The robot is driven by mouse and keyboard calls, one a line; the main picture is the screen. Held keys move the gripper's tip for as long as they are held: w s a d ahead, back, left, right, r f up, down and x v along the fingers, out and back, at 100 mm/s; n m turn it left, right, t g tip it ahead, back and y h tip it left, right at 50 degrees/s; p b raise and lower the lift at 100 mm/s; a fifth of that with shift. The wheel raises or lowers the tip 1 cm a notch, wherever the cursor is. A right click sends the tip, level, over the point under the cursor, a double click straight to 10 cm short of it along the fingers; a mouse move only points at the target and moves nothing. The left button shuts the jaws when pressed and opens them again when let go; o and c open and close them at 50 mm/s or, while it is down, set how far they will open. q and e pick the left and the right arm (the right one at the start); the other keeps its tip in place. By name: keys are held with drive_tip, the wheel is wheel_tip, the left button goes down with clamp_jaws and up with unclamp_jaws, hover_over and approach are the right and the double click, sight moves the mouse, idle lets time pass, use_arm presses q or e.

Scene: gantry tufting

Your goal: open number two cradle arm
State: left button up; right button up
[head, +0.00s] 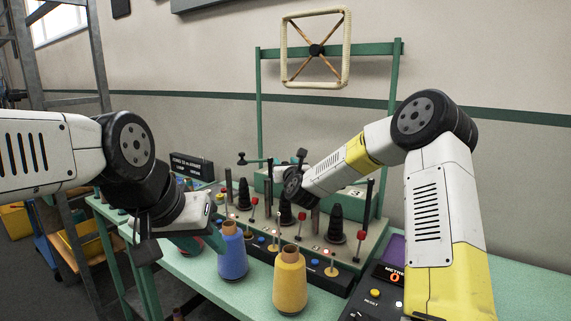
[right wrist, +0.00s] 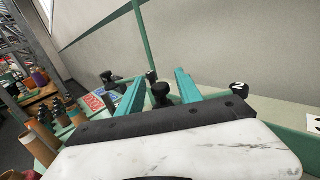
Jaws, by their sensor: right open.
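The number two cradle arm shows in the right wrist view as a black knob (right wrist: 160,92) between my fingers, near a label marked 2 (right wrist: 237,87). My right gripper (right wrist: 158,90) is open, with one teal finger on each side of the knob; I cannot tell whether they touch it. In the head view my right wrist hides most of this spot. Another cradle arm (head: 256,161), with a black knob, stands to the left of that wrist. My left gripper (head: 203,241) is low beside a blue yarn cone (head: 232,252); its jaw opening is unclear.
A yellow yarn cone (head: 289,281) stands at the front of the green table (head: 231,291). The machine base (head: 350,246) carries black spindles and red-topped posts. A green gantry frame (head: 330,49) rises behind it. A control box (head: 377,292) stands at the right.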

drive_tip(key=shift+w, duration=0.1)
clamp_jaws()
idle(1.4)
